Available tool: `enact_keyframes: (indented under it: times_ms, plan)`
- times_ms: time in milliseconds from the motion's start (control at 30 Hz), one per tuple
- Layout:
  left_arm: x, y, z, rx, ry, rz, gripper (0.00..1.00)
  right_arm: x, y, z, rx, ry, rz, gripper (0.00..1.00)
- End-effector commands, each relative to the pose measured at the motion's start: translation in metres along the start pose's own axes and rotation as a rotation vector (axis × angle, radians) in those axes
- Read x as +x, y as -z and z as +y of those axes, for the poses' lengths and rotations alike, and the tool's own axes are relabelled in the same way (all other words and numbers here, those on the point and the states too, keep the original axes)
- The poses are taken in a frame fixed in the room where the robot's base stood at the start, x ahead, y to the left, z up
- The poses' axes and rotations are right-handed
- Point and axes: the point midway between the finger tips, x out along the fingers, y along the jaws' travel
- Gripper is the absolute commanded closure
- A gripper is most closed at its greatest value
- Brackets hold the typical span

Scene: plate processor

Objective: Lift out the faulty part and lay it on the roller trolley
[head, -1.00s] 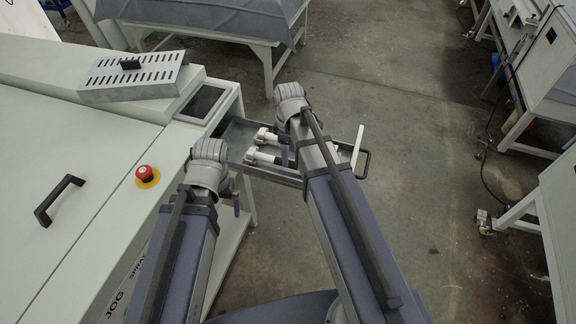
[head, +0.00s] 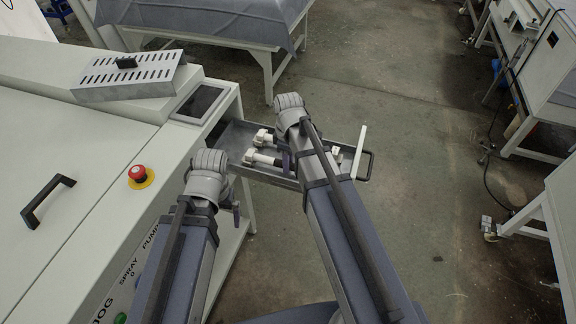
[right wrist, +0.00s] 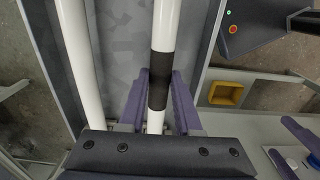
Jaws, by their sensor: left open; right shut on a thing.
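Two white rollers lie side by side in an open grey tray (head: 232,139); their ends show left of my right arm in the head view. In the right wrist view, the plain roller (right wrist: 82,60) is at left and the roller with a black band (right wrist: 165,30) is to its right. My right gripper (right wrist: 160,95) is shut on the banded roller at its black band. My left gripper (head: 237,203) is open and empty beside the machine, near the tray's front; its fingers also show in the right wrist view (right wrist: 296,150). I cannot identify the roller trolley.
The white machine (head: 75,130) with a red stop button (head: 138,173) stands at left. The tray's handle (head: 368,165) sticks out at right. A cloth-covered table (head: 215,15) stands behind. White-framed benches (head: 545,215) are at right, with open floor (head: 430,150) between.

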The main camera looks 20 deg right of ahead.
Motion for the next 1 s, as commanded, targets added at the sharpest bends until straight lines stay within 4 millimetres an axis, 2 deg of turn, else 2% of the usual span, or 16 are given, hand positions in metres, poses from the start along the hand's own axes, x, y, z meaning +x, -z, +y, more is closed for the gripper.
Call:
enact_keyframes:
  times_ms: [33, 233, 767, 1000]
  plan:
    - [0.0, 0.0, 0.0, 0.0, 0.0, 0.0, 0.0, 0.0, 0.0, 0.0, 0.0, 0.0, 0.0, 0.79]
    - [0.0, 0.0, 0.0, 0.0, 0.0, 0.0, 0.0, 0.0, 0.0, 0.0, 0.0, 0.0, 0.0, 1.0]
    - [-0.001, 0.0, 0.0, 0.0, 0.0, 0.0, 0.0, -0.001, 0.0, 0.0, 0.0, 0.0, 0.0, 1.0]
    - [-0.016, -0.001, -0.002, 0.0, 0.0, 0.0, 0.0, -0.016, 0.0, 0.0, 0.0, 0.0, 0.0, 1.0]
